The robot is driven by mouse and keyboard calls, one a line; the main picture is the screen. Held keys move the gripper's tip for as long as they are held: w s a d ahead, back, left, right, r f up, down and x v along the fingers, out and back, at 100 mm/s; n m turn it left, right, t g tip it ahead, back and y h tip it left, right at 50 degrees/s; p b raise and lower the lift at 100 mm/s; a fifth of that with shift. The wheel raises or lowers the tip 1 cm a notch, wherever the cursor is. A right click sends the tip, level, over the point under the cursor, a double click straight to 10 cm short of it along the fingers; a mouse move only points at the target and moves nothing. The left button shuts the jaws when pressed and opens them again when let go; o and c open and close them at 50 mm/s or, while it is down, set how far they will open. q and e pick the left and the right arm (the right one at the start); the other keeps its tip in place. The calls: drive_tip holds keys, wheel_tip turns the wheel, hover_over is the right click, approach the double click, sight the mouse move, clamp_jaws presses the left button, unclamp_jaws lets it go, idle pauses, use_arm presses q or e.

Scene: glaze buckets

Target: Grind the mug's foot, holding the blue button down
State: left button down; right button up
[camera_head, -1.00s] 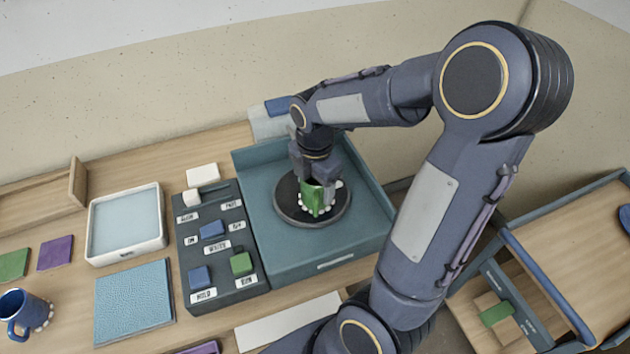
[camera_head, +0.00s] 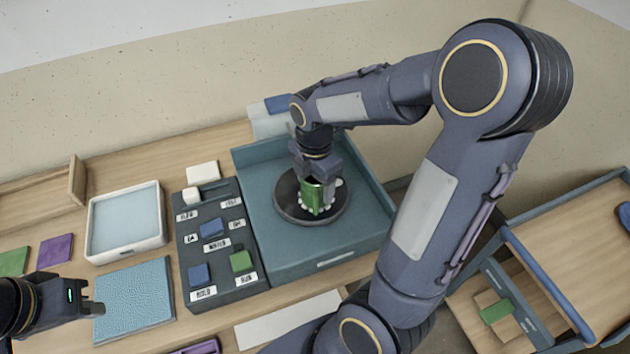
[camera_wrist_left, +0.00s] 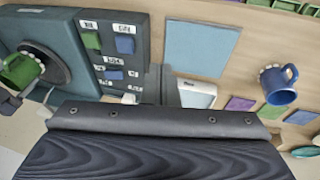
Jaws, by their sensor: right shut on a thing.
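My right gripper (camera_head: 317,178) is shut on the mug from above. The blue button (camera_head: 199,274) labelled HOLD is at the front left of the dark control panel (camera_head: 222,284), and also shows in the left wrist view (camera_wrist_left: 124,46). A green RUN button (camera_head: 240,262) is beside it. My left gripper (camera_head: 97,308) is left of the panel, over the front of the blue textured mat, empty, with its fingers together.
The panel also has a blue WATER switch (camera_head: 212,228) and a white slider (camera_head: 192,196). A water tray (camera_head: 126,248) stands behind the blue mat (camera_head: 135,290). A blue mug (camera_wrist_left: 280,84) shows in the left wrist view. A teal tray wall surrounds the disc.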

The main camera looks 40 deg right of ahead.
use_arm(q)
drive_tip(key=w+d+f+m+g+y, duration=0.1)
drive_tip(key=w+d+f+m+y, duration=0.2)
drive_tip(key=d, duration=0.5)
drive_tip(key=w+d+f+m+g, duration=0.1)
drive_tip(key=w+d+f+m, duration=0.2)
drive_tip(key=d+f, duration=0.3)
drive_tip(key=shift+s+d+f, duration=0.1)
drive_tip(key=shift+d+f, duration=0.15)
drive_tip(key=shift+f, duration=0.55)
drive_tip(key=shift+s+d+f, duration=0.1)
drive_tip(key=shift+d+f, duration=0.1)
drive_tip(key=shift+f, duration=0.65)
drive_tip(key=shift+s+d+f, duration=0.1)
drive_tip(key=shift+d+f, duration=0.15)
drive_tip(key=shift+f, duration=0.55)
use_arm(e)
drive_tip(key=shift+f, duration=0.75)
idle(1.3)
use_arm(q)
drive_tip(key=shift+f, duration=0.2)
